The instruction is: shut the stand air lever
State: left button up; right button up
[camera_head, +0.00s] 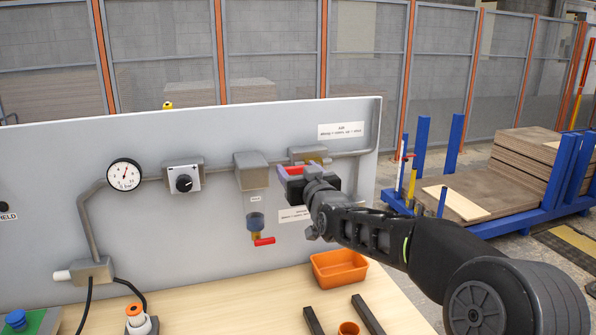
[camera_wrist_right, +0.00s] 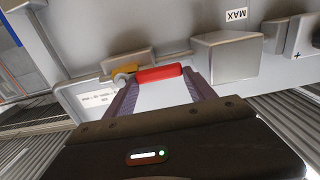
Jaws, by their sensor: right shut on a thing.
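The air lever has a red handle (camera_wrist_right: 160,74) on a brass-yellow valve body (camera_wrist_right: 126,69) at the pipe on the upright panel. In the head view a bit of the red handle (camera_head: 294,171) shows above my right gripper (camera_head: 303,185), and the lever lies about along the pipe. In the wrist view my right gripper (camera_wrist_right: 161,86) is shut on the handle, which spans the gap between its two fingertips. The gripper hides part of the lever in the head view. My left gripper is not in view.
A second red handle (camera_head: 264,241) hangs under a blue-grey bowl below a grey box (camera_head: 251,172). A gauge (camera_head: 124,175) and a knob (camera_head: 184,183) are further left. An orange bin (camera_head: 338,267) and dark bars (camera_head: 368,315) stand on the wooden table (camera_head: 215,312).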

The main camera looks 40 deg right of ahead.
grip_shut()
dwell(0.4)
